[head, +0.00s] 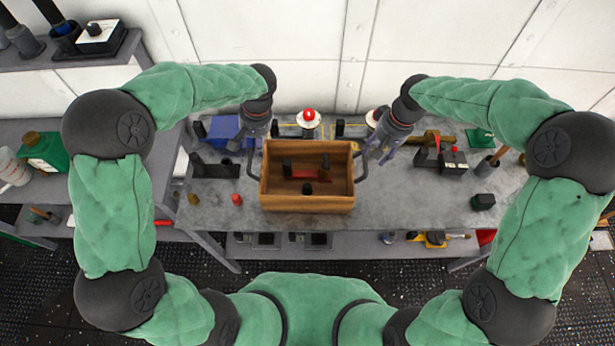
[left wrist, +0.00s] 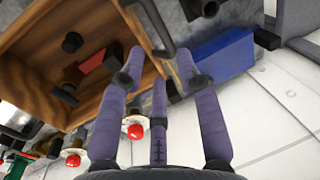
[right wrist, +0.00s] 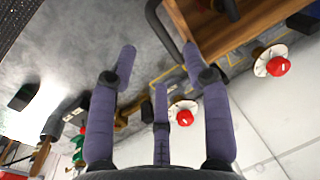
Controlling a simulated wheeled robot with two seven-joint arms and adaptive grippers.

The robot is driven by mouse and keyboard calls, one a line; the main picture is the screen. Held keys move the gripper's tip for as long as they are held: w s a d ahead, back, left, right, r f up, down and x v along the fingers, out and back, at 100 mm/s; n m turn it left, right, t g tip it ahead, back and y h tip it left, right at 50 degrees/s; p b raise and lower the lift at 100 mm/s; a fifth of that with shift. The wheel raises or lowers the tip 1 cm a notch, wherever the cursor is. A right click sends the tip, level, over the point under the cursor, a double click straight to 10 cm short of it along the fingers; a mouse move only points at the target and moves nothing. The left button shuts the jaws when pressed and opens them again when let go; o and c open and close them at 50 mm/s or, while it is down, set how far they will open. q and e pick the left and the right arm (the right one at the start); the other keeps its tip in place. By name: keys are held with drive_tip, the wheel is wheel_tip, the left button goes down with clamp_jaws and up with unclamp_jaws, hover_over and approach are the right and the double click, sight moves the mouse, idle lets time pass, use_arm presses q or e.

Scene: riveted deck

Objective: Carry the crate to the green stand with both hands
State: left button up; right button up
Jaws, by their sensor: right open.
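The open wooden crate (head: 307,203) sits on the grey workbench, with a dark bar handle at each side. It holds a red piece (head: 305,173) and several small black parts. My left gripper (head: 250,143) is at the left handle; in the left wrist view the handle (left wrist: 152,22) passes between its fingers (left wrist: 160,52), and their grip on it is unclear. My right gripper (head: 378,152) is open at the right handle; its fingers (right wrist: 158,51) stand apart around the bar (right wrist: 160,25). A flat green piece (head: 480,138) lies at the back right; I cannot tell whether it is the green stand.
Behind the crate are a red-topped button (head: 308,118) and a blue box (head: 225,130). Black blocks (head: 452,158) and a tool cup (head: 487,167) stand to the right. A small red item (head: 237,199) is left of the crate. Bare bench (head: 410,205) lies to its right.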

sight(251, 157)
use_arm(q)
drive_tip(key=x, duration=0.9)
use_arm(e)
drive_tip(key=f, duration=0.3)
drive_tip(key=a+f, duration=0.1)
drive_tip(key=f, duration=0.4)
drive_tip(key=shift+s+a+f, duration=0.15)
drive_tip(key=shift+a+f, duration=0.15)
drive_tip(key=shift+f, duration=0.05)
use_arm(q)
drive_tip(key=shift+d+r, duration=0.1)
drive_tip(key=c, duration=0.5)
use_arm(e)
drive_tip(key=c, duration=0.4)
use_arm(q)
clamp_jaws()
use_arm(e)
clamp_jaws()
drive_tip(key=shift+r, duration=0.1)
